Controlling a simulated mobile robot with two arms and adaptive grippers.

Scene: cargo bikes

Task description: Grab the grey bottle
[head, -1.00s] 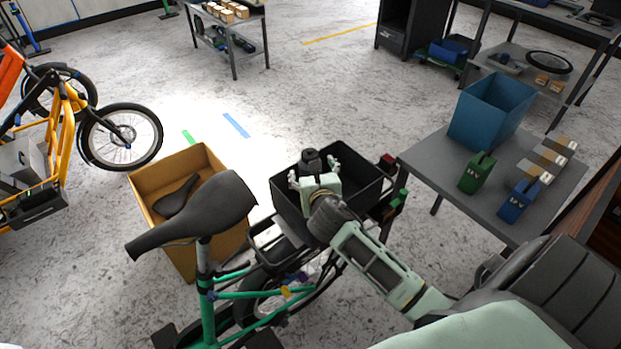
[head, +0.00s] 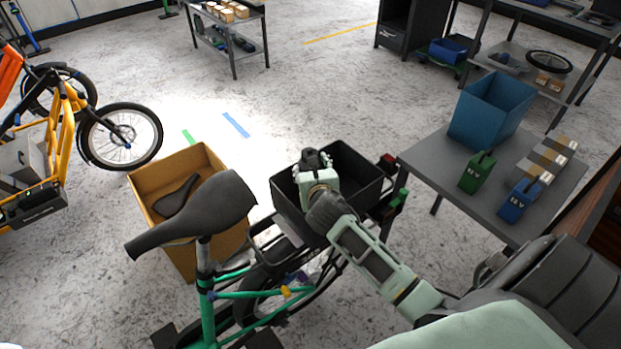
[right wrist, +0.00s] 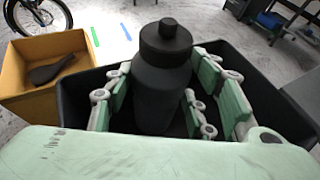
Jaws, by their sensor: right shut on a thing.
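The dark grey bottle (right wrist: 162,80) stands upright inside the black crate (right wrist: 283,112) in the right wrist view. In the head view only its dark top (head: 314,157) shows past my gripper. My right gripper (head: 318,174) reaches into the crate, which also shows in the head view (head: 362,200). In the right wrist view its fingers (right wrist: 155,95) stand on both sides of the bottle's body and are closed on it. The bottle's lower end is hidden. My left gripper is not in view.
The crate sits on the rear of a green bike with a black saddle (head: 195,215). A cardboard box (head: 212,160) stands left of it. A grey table (head: 440,190) at right holds a blue bin (head: 490,108), a green battery (head: 477,172) and a blue battery (head: 519,200).

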